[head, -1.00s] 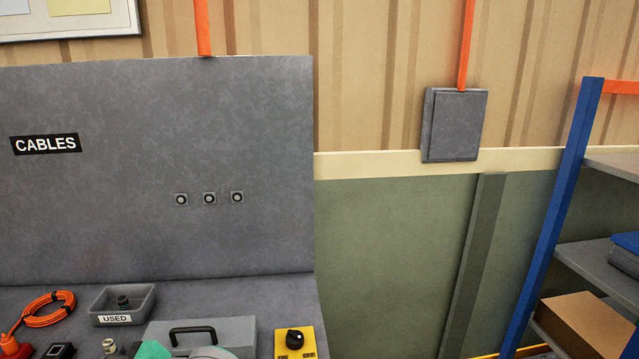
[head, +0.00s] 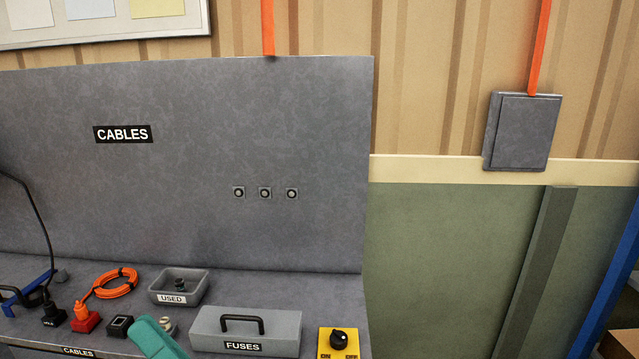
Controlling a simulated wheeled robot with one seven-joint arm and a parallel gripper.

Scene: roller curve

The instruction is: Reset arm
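My gripper is not seen in the head view. A teal rounded piece (head: 155,338) rises from the bottom edge and looks like part of my own arm. It covers a bit of the bench in front of the fuse box. I cannot see what lies beyond it or whether my gripper holds anything.
The bench has a grey FUSES box (head: 245,330), a USED tray (head: 178,287), an orange cable coil (head: 108,283), several plugs and sockets, and a yellow ON/OFF switch (head: 338,343). A grey CABLES panel (head: 180,200) stands behind. A blue shelf post (head: 612,285) is at right.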

